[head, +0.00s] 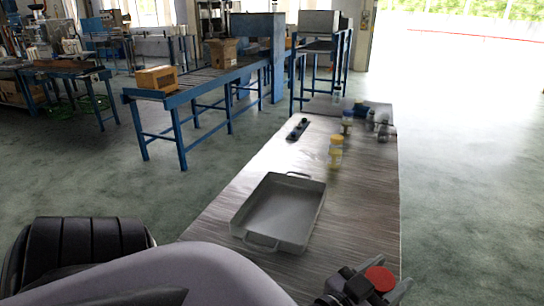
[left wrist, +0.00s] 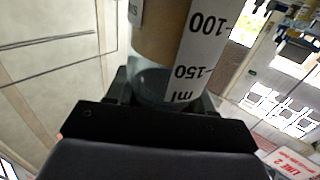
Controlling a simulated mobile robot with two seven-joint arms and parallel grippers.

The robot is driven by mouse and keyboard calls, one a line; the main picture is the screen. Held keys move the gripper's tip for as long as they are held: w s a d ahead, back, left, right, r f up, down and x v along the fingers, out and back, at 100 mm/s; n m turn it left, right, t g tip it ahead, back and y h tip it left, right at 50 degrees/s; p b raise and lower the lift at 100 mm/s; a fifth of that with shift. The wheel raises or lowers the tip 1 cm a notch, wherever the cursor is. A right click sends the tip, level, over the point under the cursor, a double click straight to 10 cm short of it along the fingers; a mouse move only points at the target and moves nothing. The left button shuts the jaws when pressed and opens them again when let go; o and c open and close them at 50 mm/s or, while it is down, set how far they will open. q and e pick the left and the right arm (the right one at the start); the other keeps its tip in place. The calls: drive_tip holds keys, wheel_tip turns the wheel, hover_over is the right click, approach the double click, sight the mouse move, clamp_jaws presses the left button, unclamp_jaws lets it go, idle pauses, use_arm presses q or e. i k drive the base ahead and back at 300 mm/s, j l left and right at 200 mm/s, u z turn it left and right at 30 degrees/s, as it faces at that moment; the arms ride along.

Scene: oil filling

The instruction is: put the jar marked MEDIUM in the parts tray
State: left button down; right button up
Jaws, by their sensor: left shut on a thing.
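The grey parts tray (head: 243,213), with a handle at each end, sits empty on the table. My left gripper (head: 368,290) is at the bottom right of the head view, near the table's front right, right of and nearer than the tray. It is shut on a jar with a red lid (head: 380,278). In the left wrist view the jar (left wrist: 165,80) is clear with brown contents and a white millilitre scale. No MEDIUM mark is readable on it. My right gripper is not in view.
A dark holder (head: 298,129) lies at the table's far left. Bare table (head: 345,215) is clear right of the tray. A blue conveyor (head: 215,85) stands behind.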

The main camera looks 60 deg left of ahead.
sight(291, 196)
drive_tip(key=j+u, duration=0.1)
drive_tip(key=j, duration=0.6)
drive_tip(key=i+j, duration=0.15)
drive_tip(key=j, duration=0.55)
drive_tip(key=u, duration=0.05)
